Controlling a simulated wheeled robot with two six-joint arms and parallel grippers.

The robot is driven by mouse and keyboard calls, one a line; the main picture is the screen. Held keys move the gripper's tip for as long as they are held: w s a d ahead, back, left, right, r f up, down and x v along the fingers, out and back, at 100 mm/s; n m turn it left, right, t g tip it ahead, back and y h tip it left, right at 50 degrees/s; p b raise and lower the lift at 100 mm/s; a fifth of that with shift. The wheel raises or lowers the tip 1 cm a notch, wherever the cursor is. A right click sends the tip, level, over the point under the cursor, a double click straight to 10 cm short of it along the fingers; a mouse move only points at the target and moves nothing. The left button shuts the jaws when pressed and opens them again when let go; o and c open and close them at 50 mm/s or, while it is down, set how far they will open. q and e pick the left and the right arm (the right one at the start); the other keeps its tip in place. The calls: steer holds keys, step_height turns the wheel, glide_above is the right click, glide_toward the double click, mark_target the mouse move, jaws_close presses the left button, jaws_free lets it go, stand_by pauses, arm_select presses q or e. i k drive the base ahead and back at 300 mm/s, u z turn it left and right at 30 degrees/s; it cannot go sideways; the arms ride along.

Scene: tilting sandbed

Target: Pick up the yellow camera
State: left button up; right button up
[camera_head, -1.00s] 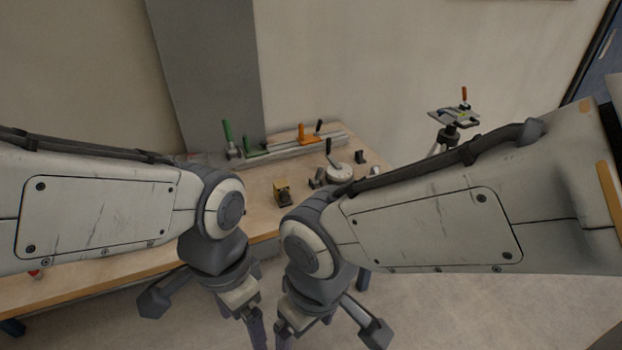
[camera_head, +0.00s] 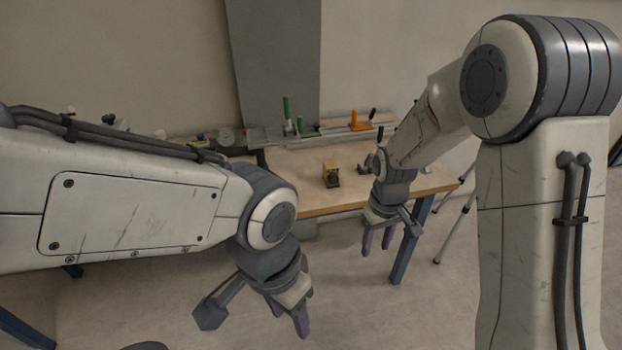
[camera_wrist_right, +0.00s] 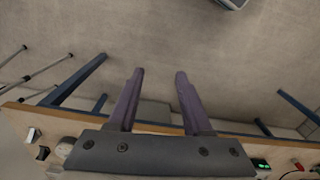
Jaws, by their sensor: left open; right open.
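The yellow camera (camera_head: 331,175), a small boxy thing with a dark front, stands on the wooden workbench (camera_head: 305,195) near its front edge in the head view. My right gripper (camera_head: 376,243) points down in front of the bench edge, to the right of and below the camera in the picture. It is open and empty. Its spread purple fingers show in the right wrist view (camera_wrist_right: 159,76), over bare floor; I do not make out the camera there. My left gripper (camera_head: 288,316) is open and empty, low and nearer to me than the bench.
A rail with green-handled (camera_head: 287,107) and orange (camera_head: 356,120) fixtures runs along the back of the bench. Small dark parts (camera_head: 366,163) lie right of the camera, partly behind my right arm. A tripod leg (camera_head: 456,225) stands at the right. Bench top around the camera is clear.

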mark_target(330, 169)
steer(key=u, duration=0.3)
steer(key=k, duration=0.4)
steer(key=u, duration=0.6)
steer(key=i, duration=1.2)
steer(key=z, duration=0.7)
steer(key=i, duration=0.75)
steer(key=z, duration=0.35)
